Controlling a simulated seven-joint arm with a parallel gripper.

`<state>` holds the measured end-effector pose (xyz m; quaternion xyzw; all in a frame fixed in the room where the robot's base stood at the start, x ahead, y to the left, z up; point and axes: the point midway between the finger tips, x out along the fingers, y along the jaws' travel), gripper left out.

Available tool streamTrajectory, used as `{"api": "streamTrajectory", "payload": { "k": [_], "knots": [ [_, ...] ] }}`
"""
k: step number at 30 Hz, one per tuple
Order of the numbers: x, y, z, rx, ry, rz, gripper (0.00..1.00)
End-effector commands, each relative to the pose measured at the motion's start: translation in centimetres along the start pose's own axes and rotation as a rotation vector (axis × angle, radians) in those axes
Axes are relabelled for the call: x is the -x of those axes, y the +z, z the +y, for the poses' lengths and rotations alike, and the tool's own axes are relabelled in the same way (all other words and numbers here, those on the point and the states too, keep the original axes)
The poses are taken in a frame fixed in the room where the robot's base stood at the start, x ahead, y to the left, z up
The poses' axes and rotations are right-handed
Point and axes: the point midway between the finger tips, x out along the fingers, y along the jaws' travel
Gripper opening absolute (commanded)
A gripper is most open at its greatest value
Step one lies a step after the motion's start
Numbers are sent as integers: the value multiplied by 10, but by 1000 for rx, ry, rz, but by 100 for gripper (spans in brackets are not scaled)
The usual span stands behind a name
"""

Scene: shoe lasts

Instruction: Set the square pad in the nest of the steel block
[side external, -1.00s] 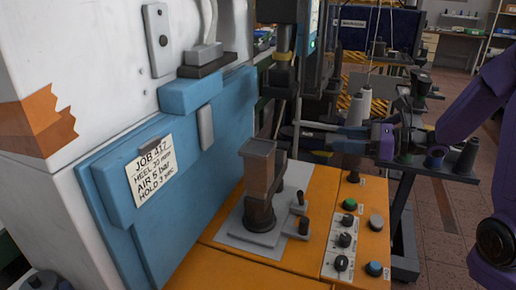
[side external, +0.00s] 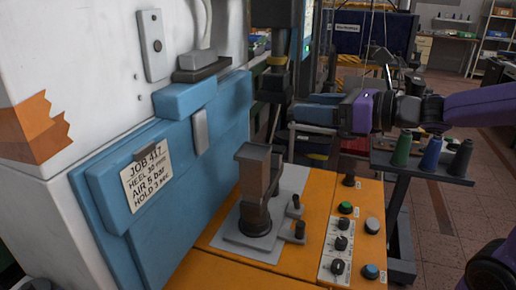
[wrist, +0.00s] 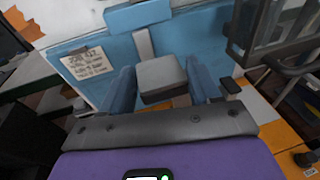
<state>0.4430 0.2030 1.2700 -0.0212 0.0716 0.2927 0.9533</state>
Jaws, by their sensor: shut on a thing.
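My gripper (side external: 300,114) has blue fingers and a purple body. In the side view it is level, points left, and is behind and right of the steel block, apart from it. In the wrist view my gripper (wrist: 163,88) is shut on a grey square pad (wrist: 162,72), which sits between both fingers. The fingers mostly hide the pad in the side view. The steel block appears to be the brownish, flared-top block (side external: 255,180) standing upright on a dark round foot. Its top looks dark grey; the inside of its nest cannot be made out.
The block's foot stands on a grey plate (side external: 232,240) on the orange bench (side external: 205,268). Small dark posts and a knob panel (side external: 337,245) are to its right. A blue machine panel (side external: 165,215) rises to the left. A dark machine column (side external: 274,75) hangs behind.

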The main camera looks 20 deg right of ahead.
Motion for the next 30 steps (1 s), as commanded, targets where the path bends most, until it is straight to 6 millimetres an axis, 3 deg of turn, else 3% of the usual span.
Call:
{"api": "streamTrajectory", "payload": {
  "k": [18, 30],
  "knots": [
    [-90, -31, -14, -2, 3, 4, 23],
    [-130, -67, -20, 0, 1, 0, 23]
  ]
}}
